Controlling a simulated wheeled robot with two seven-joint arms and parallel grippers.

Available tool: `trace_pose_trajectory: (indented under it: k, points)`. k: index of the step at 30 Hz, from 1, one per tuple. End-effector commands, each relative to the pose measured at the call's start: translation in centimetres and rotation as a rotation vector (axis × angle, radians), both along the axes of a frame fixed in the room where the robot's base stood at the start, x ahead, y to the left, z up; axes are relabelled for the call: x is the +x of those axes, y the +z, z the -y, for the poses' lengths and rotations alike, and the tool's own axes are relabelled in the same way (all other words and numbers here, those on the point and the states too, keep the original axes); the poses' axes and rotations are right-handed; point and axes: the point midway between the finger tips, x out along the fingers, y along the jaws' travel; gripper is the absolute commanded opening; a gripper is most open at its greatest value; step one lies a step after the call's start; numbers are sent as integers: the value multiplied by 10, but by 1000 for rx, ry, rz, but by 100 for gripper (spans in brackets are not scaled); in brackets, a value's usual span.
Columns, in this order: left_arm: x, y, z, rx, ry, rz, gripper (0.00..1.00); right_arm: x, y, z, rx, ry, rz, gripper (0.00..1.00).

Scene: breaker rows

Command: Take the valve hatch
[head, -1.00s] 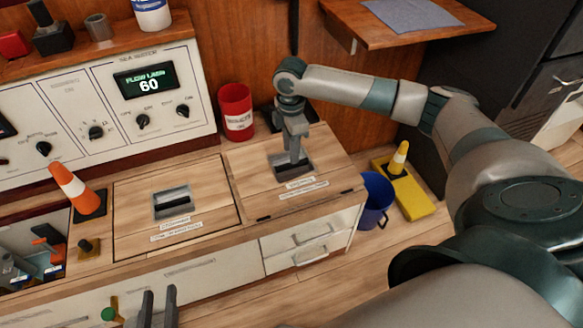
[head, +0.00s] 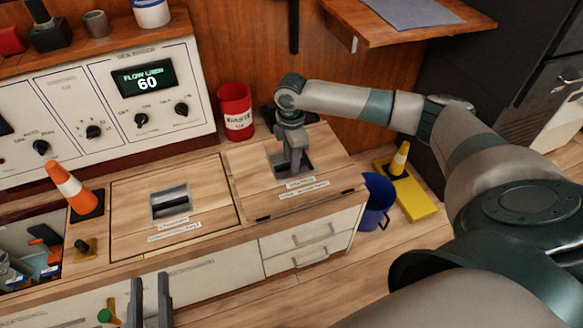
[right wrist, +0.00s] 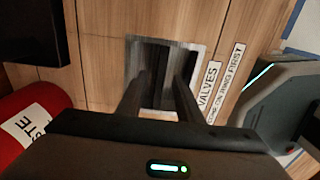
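The valve hatch (head: 325,172) is a wooden lid at the right of the counter, lying flat, with a recessed handle and a label. In the right wrist view the label reads "VALVES" beside the recess (right wrist: 196,62). My right gripper (head: 292,168) points down into this recess. In the right wrist view its two fingers (right wrist: 160,80) are apart, one towards each side of the dark handle bar; contact is not clear. My left gripper (head: 150,292) is at the bottom edge of the head view, fingers apart, with nothing seen between them.
A second hatch (head: 205,205) with its own handle lies left of it. A red waste cup (head: 236,112) stands behind. An orange cone (head: 74,188) stands left.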

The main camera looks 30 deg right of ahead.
Motion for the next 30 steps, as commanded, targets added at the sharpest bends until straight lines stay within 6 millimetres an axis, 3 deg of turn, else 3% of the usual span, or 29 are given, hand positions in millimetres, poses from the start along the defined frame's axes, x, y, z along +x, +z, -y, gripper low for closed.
trace_pose_trajectory:
  k: [11,15,30]
  points:
    - [0,0,0,0,0,-1,30,0,0,0,0,0,0,33]
    - [0,0,0,0,0,-1,30,0,0,0,0,0,0,0]
    - [1,0,0,0,0,0,30,0,0,0,0,0,-1,0]
